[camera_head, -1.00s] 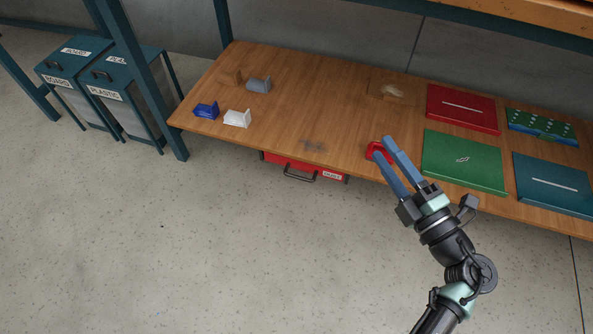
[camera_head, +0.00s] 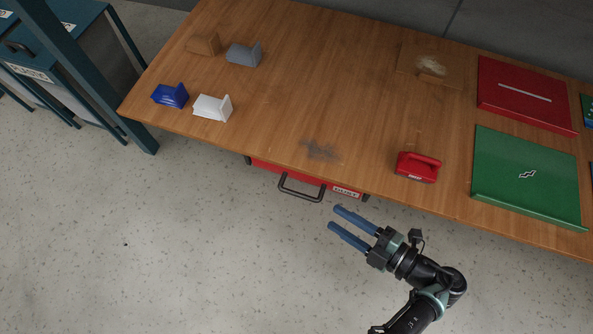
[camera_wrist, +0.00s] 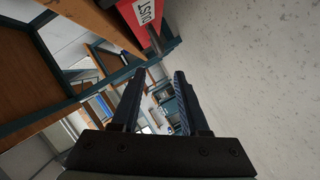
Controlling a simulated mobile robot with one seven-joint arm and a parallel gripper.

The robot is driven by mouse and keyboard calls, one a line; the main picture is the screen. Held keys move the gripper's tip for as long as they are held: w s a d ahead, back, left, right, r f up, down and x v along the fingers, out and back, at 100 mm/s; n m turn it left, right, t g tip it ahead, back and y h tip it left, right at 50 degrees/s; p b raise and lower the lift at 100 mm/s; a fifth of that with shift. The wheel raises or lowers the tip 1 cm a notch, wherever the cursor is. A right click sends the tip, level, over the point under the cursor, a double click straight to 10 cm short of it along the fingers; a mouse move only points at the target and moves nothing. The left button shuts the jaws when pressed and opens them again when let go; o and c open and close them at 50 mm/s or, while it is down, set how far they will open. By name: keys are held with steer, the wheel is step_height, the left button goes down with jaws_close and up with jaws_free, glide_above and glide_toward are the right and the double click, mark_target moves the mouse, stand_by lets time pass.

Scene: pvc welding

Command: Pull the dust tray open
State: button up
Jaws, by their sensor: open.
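The red dust tray (camera_head: 268,166) hangs under the front edge of the wooden table, with a dark bar handle (camera_head: 301,190) on its front and a white DUST label. It looks closed. My gripper (camera_head: 334,217) is open and empty, in front of the table edge, to the right of and nearer than the handle, not touching it. In the wrist view, the dust tray (camera_wrist: 128,12) shows at the top with its label, above my open fingers (camera_wrist: 156,75). Part of the handle shows beside the label.
A red block-like tool with a handle (camera_head: 418,167) stands near the table's front edge. Green (camera_head: 525,180) and red (camera_head: 520,95) trays lie at right. White (camera_head: 212,107), blue (camera_head: 170,95), grey (camera_head: 244,54) and brown (camera_head: 204,44) pieces stand at left. The floor in front is clear.

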mark_target(302, 197)
steer(key=b+x, duration=0.5)
steer(key=x, duration=0.6)
steer(key=shift+a+f, duration=0.2)
steer(key=shift+f, duration=0.05)
steer(key=shift+w+a+r+b, duration=0.1)
steer(key=shift+w+a+b, duration=0.3)
steer(key=shift+a+b, duration=0.05)
jaws_close()
stand_by(0.5)
